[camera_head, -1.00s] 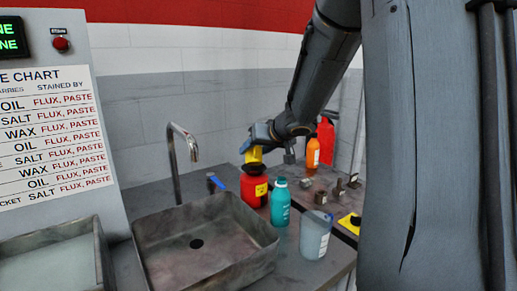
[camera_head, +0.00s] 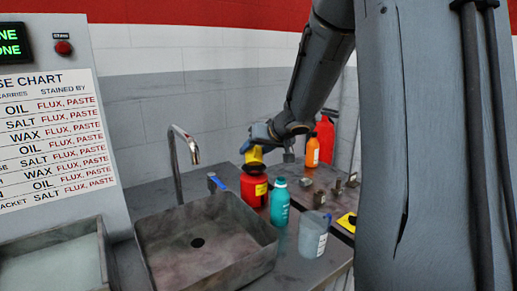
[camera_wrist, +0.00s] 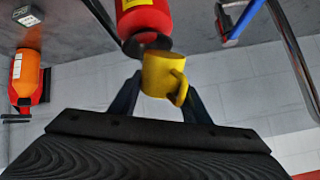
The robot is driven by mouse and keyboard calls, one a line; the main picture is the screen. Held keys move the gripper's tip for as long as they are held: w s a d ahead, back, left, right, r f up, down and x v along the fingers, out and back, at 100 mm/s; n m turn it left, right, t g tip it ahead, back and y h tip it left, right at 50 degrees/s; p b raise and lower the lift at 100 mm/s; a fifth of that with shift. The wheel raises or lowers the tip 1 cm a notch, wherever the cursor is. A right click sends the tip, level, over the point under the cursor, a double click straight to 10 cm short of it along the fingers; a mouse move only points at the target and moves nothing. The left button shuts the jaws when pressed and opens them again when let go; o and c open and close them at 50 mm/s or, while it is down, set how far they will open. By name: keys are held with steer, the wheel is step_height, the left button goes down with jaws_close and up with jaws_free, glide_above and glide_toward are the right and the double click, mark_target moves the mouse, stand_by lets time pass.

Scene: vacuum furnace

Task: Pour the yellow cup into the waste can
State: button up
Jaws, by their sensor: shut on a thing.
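The yellow cup (camera_head: 253,156) is held by my gripper (camera_head: 262,136) just above the red can with a black rim (camera_head: 254,190), which looks like the waste can. In the wrist view the cup (camera_wrist: 163,74) sits between the two dark fingers (camera_wrist: 160,98), its handle toward the right. The red can (camera_wrist: 145,18) appears close beyond it, with its black rim next to the cup. The cup looks tilted; its contents and any flow are hidden. The can stands upright on the counter.
A teal bottle (camera_head: 280,202) and a translucent beaker (camera_head: 313,236) stand right of the can. A sink (camera_head: 205,270) with a tap (camera_head: 178,160) lies left. An orange bottle (camera_head: 312,152) and a red extinguisher-like container (camera_head: 325,134) stand behind, right.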

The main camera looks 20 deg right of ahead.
steer(key=shift+w+r+g+p, duration=0.25)
steer(key=shift+g+p, duration=0.55)
steer(key=shift+p, duration=3.95)
steer(key=shift+s+p, duration=0.1)
steer(key=shift+p, duration=1.75)
stand_by(0.3)
steer(key=shift+r+m+g+y+p, duration=0.15)
steer(key=shift+m+g+y+p, duration=0.25)
steer(key=shift+p, duration=0.65)
